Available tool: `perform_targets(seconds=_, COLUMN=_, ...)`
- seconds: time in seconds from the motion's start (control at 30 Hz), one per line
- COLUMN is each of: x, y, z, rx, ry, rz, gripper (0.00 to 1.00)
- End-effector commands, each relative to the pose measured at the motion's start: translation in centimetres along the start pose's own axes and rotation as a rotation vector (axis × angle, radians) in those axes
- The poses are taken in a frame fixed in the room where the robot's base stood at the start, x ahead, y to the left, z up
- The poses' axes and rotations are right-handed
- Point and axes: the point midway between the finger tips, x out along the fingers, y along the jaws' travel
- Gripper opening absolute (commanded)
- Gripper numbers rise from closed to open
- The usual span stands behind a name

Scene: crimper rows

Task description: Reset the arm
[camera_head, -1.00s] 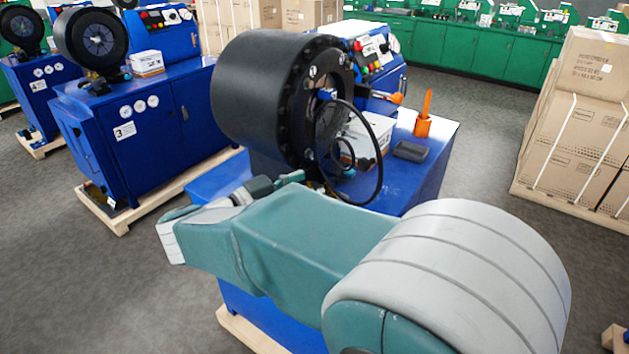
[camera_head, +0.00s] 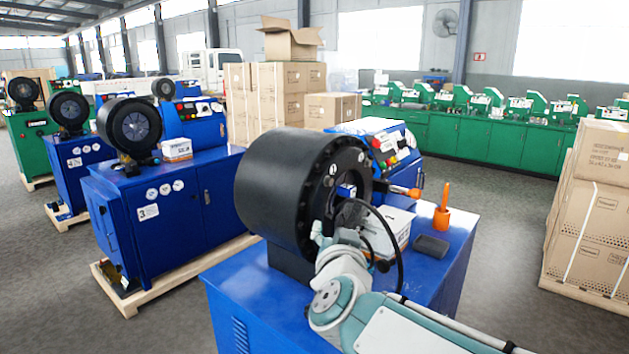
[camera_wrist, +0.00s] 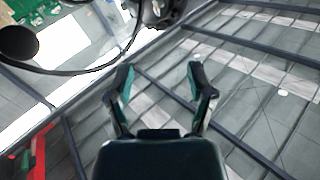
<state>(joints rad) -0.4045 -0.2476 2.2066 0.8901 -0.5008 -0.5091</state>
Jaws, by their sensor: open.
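My arm reaches in from the lower right in the head view. My gripper (camera_head: 328,238) is small there and close in front of the near crimper's black round head (camera_head: 278,190); whether they touch I cannot tell. In the wrist view my gripper (camera_wrist: 161,80) is open, its two dark and teal fingers spread with nothing between them. Behind them is a tilted view of roof beams and panels. A black cable loop (camera_wrist: 100,70) and a dark round part (camera_wrist: 18,43) show at the upper left of the wrist view.
The near crimper's blue cabinet (camera_head: 240,300) carries a white box (camera_head: 396,232), a black tray (camera_head: 431,246) and an orange holder (camera_head: 441,217). More blue crimpers (camera_head: 165,215) stand left on pallets. Stacked cartons (camera_head: 595,215) stand right. Grey floor lies open between.

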Motion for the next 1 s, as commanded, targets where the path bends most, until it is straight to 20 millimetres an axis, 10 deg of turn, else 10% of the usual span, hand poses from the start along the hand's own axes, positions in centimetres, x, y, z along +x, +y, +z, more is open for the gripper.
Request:
perform_targets(seconds=0.27, x=-5.9, y=2.6, z=3.5, rx=-0.096, ry=-0.319, rz=-0.154, gripper=0.70)
perform_targets(seconds=0.7, x=-19.8, y=13.7, z=11.6, rx=-0.244, ry=-0.919, rz=0.085, gripper=0.70)
perform_targets(seconds=1.0, x=-22.6, y=15.9, z=12.6, rx=-0.256, ry=-1.018, rz=0.175, gripper=0.70)
